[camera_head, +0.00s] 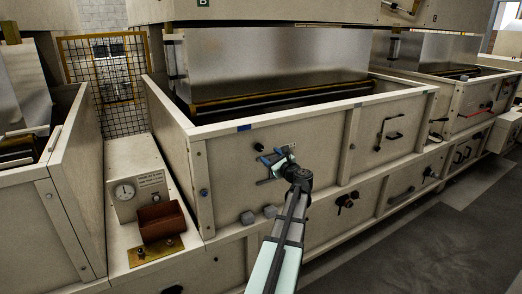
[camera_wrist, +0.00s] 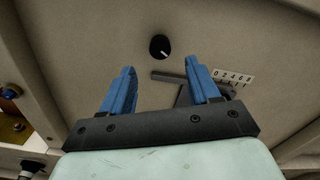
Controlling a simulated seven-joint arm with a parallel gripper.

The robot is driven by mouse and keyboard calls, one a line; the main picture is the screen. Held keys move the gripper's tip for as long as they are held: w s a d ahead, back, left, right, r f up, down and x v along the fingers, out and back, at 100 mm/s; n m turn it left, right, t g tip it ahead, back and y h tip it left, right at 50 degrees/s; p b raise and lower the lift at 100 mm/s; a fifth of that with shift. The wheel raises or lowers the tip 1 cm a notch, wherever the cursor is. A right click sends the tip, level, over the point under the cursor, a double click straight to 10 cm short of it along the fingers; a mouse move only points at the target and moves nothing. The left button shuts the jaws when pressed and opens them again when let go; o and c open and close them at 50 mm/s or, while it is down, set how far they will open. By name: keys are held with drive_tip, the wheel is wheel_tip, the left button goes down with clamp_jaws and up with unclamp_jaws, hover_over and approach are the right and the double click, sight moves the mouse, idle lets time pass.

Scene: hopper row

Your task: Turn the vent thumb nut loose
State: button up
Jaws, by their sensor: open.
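My gripper (camera_wrist: 160,66) is open and empty, its two blue fingers pointing at the front panel of the middle hopper. In the head view my gripper (camera_head: 274,156) is in front of that panel, left of its middle. A dark bracket or slide (camera_wrist: 166,76) shows between and behind the fingers, partly covered by the right finger. A white scale plate (camera_wrist: 233,76) is just right of that finger. A round black knob with a white mark (camera_wrist: 160,47) sits beyond the fingertips, apart from them. I cannot make out the vent thumb nut for certain; the fingers may hide it.
A gauge box (camera_head: 134,185) and a rust-brown bin (camera_head: 161,220) stand left of the middle hopper (camera_head: 330,140). A black handle (camera_head: 389,134) is on its panel to the right. A lower knob (camera_head: 347,201) is below. Grey floor (camera_head: 440,235) is clear at right.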

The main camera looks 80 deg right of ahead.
sight(261, 148)
drive_tip(key=x, duration=0.8)
drive_tip(key=shift+w+d, duration=0.15)
drive_tip(key=shift+c, duration=0.2)
drive_tip(key=c, duration=1)
